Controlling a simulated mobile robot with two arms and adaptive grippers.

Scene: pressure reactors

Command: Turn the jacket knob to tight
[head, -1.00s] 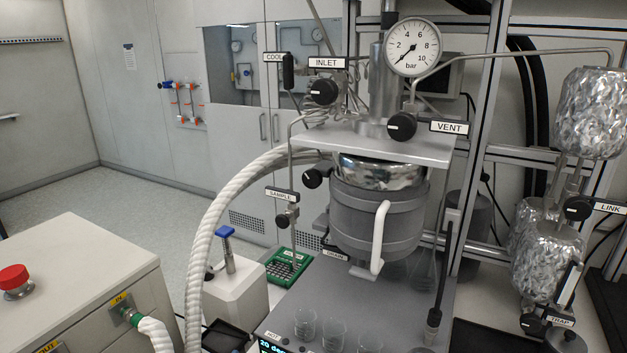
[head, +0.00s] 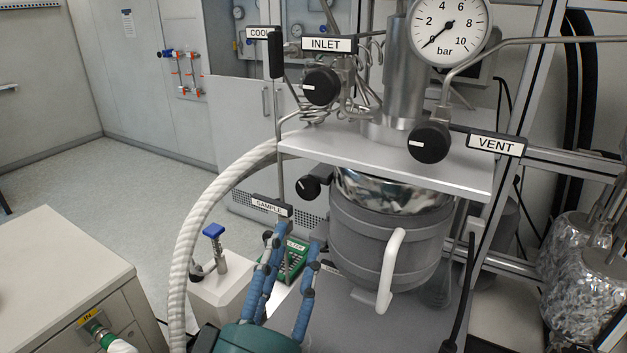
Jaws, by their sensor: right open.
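The steel reactor vessel (head: 392,190) sits in a grey jacket (head: 388,240) with a white handle (head: 391,270), under a flat metal plate. A black knob (head: 309,188) with a pale mark sticks out at the jacket's upper left; no label names it as the jacket knob. My right gripper (head: 298,240), teal with blue segmented fingers, rises from the bottom edge. It is open and appears empty, its fingertips below that knob and just under the SAMPLE label (head: 271,206). It hides the valve under that label. My left gripper is not in view.
The INLET knob (head: 321,87) and VENT knob (head: 429,142) stand above the plate, beside the pressure gauge (head: 448,27). A thick white hose (head: 192,235) curves left of the vessel.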

